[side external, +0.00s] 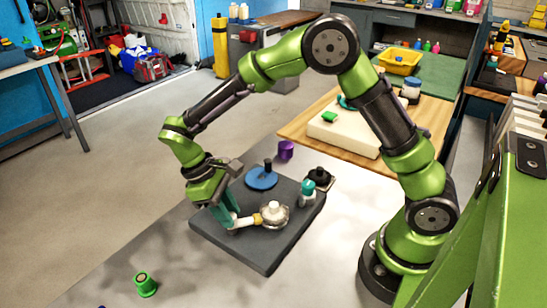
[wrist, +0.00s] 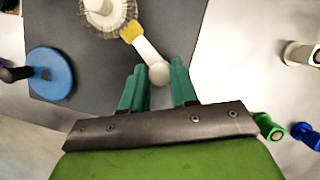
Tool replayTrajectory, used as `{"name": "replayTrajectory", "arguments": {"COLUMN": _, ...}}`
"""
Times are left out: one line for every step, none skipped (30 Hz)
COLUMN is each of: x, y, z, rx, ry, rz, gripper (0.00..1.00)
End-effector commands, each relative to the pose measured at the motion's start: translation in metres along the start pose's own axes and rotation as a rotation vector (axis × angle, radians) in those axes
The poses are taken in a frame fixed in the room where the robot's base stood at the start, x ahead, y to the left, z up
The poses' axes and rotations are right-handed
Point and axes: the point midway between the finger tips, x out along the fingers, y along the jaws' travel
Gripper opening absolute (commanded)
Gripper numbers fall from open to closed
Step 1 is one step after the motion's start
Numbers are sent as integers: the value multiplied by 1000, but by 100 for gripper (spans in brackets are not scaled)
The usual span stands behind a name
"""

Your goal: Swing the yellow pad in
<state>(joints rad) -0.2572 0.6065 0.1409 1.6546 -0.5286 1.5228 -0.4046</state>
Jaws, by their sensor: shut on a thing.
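The yellow pad (side external: 257,219) sits on a white arm (side external: 243,222) beside a round pale brush (side external: 274,214) on the dark grey board (side external: 262,254). In the wrist view the yellow pad (wrist: 131,32) lies against the edge of the bristled brush (wrist: 107,10), whose top is cut off by the frame. The white arm runs from it to a rounded end (wrist: 158,74) between my teal fingers. My gripper (side external: 230,217) is shut on this end, low over the board; it also shows in the wrist view (wrist: 159,80).
A blue disc with a dark post (side external: 262,178) stands on the board. A teal-and-white bottle-like piece (side external: 307,193) and a black knob (side external: 320,176) are at its right. A purple cup (side external: 285,150) stands behind; a green cylinder (side external: 146,284) stands at the front left.

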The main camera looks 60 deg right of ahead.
Motion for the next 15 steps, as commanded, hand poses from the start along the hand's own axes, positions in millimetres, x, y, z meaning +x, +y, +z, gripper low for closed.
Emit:
{"name": "replayTrajectory", "arguments": {"x": -2, "y": 0, "z": 0, "rx": 3, "ry": 3, "rz": 0, "gripper": 0}}
{"name": "replayTrajectory", "arguments": {"x": -2, "y": 0, "z": 0, "rx": 3, "ry": 3, "rz": 0, "gripper": 0}}
{"name": "replayTrajectory", "arguments": {"x": -2, "y": 0, "z": 0, "rx": 3, "ry": 3, "rz": 0, "gripper": 0}}
{"name": "replayTrajectory", "arguments": {"x": -2, "y": 0, "z": 0, "rx": 3, "ry": 3, "rz": 0, "gripper": 0}}
{"name": "replayTrajectory", "arguments": {"x": -2, "y": 0, "z": 0, "rx": 3, "ry": 3, "rz": 0, "gripper": 33}}
{"name": "replayTrajectory", "arguments": {"x": -2, "y": 0, "z": 0, "rx": 3, "ry": 3, "rz": 0, "gripper": 39}}
{"name": "replayTrajectory", "arguments": {"x": -1, "y": 0, "z": 0, "rx": 3, "ry": 3, "rz": 0, "gripper": 44}}
{"name": "replayTrajectory", "arguments": {"x": -1, "y": 0, "z": 0, "rx": 3, "ry": 2, "rz": 0, "gripper": 48}}
{"name": "replayTrajectory", "arguments": {"x": -1, "y": 0, "z": 0, "rx": 3, "ry": 2, "rz": 0, "gripper": 54}}
{"name": "replayTrajectory", "arguments": {"x": -1, "y": 0, "z": 0, "rx": 3, "ry": 2, "rz": 0, "gripper": 54}}
{"name": "replayTrajectory", "arguments": {"x": -1, "y": 0, "z": 0, "rx": 3, "ry": 2, "rz": -1, "gripper": 54}}
{"name": "replayTrajectory", "arguments": {"x": -1, "y": 0, "z": 0, "rx": 3, "ry": 1, "rz": -1, "gripper": 54}}
{"name": "replayTrajectory", "arguments": {"x": -1, "y": 0, "z": 0, "rx": 3, "ry": 1, "rz": -1, "gripper": 54}}
{"name": "replayTrajectory", "arguments": {"x": -1, "y": 0, "z": 0, "rx": 3, "ry": 1, "rz": -1, "gripper": 54}}
{"name": "replayTrajectory", "arguments": {"x": 0, "y": 0, "z": 0, "rx": 2, "ry": 1, "rz": -1, "gripper": 54}}
